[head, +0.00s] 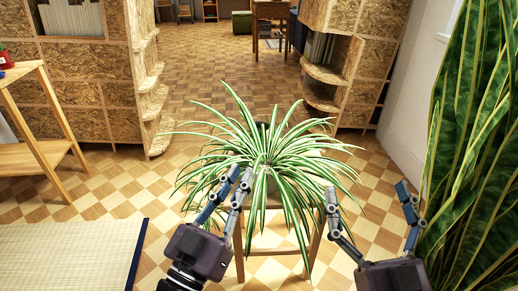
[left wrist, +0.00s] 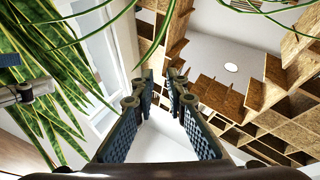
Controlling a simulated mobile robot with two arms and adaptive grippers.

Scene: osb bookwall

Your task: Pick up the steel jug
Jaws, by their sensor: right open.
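I cannot make out a steel jug in either view. A spider plant (head: 265,150) stands in the middle of the head view on a wooden stool (head: 305,243), and its leaves hide most of the stool top and what is on or behind it. My left gripper (head: 241,174) is at the plant's front left, among the leaf tips, with its fingers apart and nothing seen between them. The left wrist view shows the same gripper (left wrist: 160,78) with a gap between the pads. My right gripper (head: 367,192) is wide open and empty, right of the plant.
A large broad-leaved plant (head: 465,150) fills the right edge. A wooden side table (head: 38,120) is at left, above a pale mat (head: 70,255). Chipboard shelving (head: 90,85) stands behind, with a passage between two units. The checkered floor is clear around the stool.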

